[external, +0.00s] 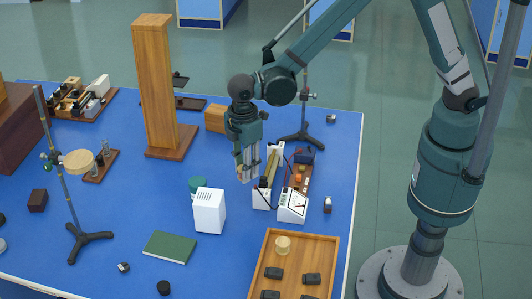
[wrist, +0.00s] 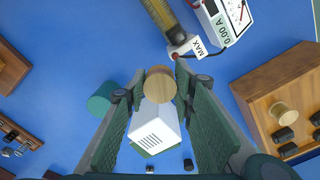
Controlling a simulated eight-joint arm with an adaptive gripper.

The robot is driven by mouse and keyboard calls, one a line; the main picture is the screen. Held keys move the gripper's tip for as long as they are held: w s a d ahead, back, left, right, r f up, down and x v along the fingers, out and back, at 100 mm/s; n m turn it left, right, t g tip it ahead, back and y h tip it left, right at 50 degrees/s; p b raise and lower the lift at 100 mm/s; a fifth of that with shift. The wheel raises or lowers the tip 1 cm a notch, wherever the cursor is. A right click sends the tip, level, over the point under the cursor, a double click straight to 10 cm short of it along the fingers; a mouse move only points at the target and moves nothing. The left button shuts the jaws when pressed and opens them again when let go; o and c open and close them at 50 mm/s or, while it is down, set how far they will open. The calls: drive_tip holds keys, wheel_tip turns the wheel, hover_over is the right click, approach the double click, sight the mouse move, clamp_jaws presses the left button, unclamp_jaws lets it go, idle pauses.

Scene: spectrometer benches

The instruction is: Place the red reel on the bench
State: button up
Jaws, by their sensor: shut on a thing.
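My gripper (external: 247,172) is above the blue bench (external: 115,210), between a white box and a white meter. In the wrist view its two fingers (wrist: 160,95) are shut on a round, wood-coloured reel (wrist: 160,84), seen end-on. No red shows on this reel, and most of its body is hidden. In the external view the fingers largely hide it. A similar pale wooden reel (external: 283,246) stands in the wooden tray; it also shows in the wrist view (wrist: 284,112).
The white box (external: 209,212), a teal cylinder (external: 197,185) and a green book (external: 170,247) lie left of my gripper. The meter (external: 293,206) is to its right. The wooden tray (external: 262,262) holds several black pieces. A tall wooden column (external: 154,85) stands behind.

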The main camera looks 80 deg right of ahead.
drive_tip(key=w+d+f+m+b, duration=0.1)
drive_tip(key=w+d, duration=0.4)
drive_tip(key=d, duration=0.6)
drive_tip(key=w+d+f+m+b, duration=0.2)
drive_tip(key=w+d, duration=0.3)
drive_tip(key=d, duration=0.6)
drive_tip(key=shift+w+m+b, duration=0.2)
drive_tip(key=shift+m+b, duration=0.1)
drive_tip(key=shift+b, duration=0.25)
drive_tip(key=shift+f, duration=0.15)
hover_over(233, 162)
drive_tip(key=shift+a+f+b, duration=0.1)
drive_tip(key=shift+f+b, duration=0.25)
drive_tip(key=shift+f, duration=2.7)
drive_tip(key=shift+f, duration=1.85)
drive_tip(key=shift+f+b, duration=0.2)
drive_tip(key=shift+b, duration=0.2)
